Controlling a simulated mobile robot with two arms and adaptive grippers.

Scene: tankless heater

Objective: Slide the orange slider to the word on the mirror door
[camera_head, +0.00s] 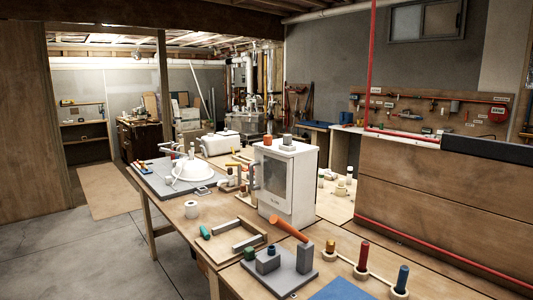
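A white box-shaped cabinet (301,181) stands upright on the wooden workbench near the middle of the view. Its front door has a dark, reflective-looking panel (274,175). Small dark lettering (275,203) sits under the panel and is too small to read. An orange rod (288,229) lies tilted near a grey upright block (304,256) on the bench in front. I cannot tell which orange piece is the slider. Neither of my grippers is in view.
A grey board (281,278) with blocks and several coloured pegs in rings stand in front. A red pipe (440,249) runs along the right panel. The concrete floor (80,250) at left is clear.

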